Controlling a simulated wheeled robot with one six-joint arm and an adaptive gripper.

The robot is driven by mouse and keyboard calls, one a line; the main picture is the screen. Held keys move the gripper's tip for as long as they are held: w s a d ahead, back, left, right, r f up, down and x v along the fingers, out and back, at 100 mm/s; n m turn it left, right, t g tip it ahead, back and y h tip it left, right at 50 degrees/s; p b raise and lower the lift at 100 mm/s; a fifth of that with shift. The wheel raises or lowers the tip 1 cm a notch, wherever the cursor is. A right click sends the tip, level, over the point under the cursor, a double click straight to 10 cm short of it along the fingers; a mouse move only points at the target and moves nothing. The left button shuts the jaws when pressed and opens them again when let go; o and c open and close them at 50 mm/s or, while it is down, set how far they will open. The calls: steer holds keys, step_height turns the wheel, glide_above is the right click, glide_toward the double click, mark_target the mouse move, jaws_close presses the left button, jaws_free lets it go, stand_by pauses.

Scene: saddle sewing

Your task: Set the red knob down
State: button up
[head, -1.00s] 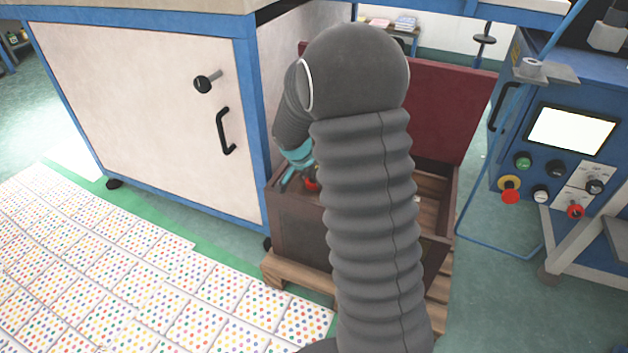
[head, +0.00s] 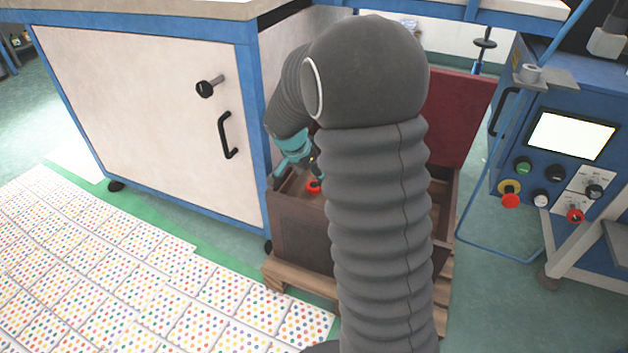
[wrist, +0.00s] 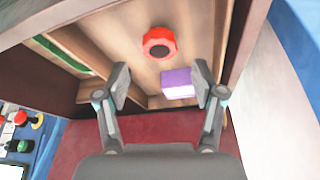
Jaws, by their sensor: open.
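The red knob (wrist: 159,43) lies on the wooden floor of the brown box, beyond my fingertips in the wrist view. It also shows in the head view (head: 314,186), just below my gripper. My gripper (wrist: 161,90) is open and empty, with its two fingers spread apart and clear of the knob. In the head view my gripper (head: 297,172) is above the left part of the box, partly hidden by my arm.
A purple-and-white block (wrist: 178,84) lies near the right finger inside the box (head: 301,228). The box has wooden dividers and a raised dark red lid (head: 458,115). It stands on a pallet beside a cabinet (head: 140,110). A blue machine (head: 560,130) stands to the right.

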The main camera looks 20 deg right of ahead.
steer(key=s+a+r+n+t+y, duration=0.1)
steer(key=s+a+r+n, duration=0.2)
steer(key=s+r, duration=0.4)
steer(key=s+a+r+n+y, duration=0.1)
steer(key=s+a+r+n, duration=0.15)
steer(key=s+r, duration=0.5)
steer(key=s+a+n+t+y, duration=0.1)
steer(key=s+a+n, duration=0.1)
steer(key=s, duration=0.5)
steer(key=s+a+r+n+t+y, duration=0.1)
steer(key=s+a+n, duration=0.1)
steer(key=s+n, duration=0.2)
steer(key=shift+s+a+r+p, duration=0.2)
steer(key=shift+s+p, duration=0.1)
steer(key=shift+s, duration=1.6)
steer(key=shift+n, duration=0.25)
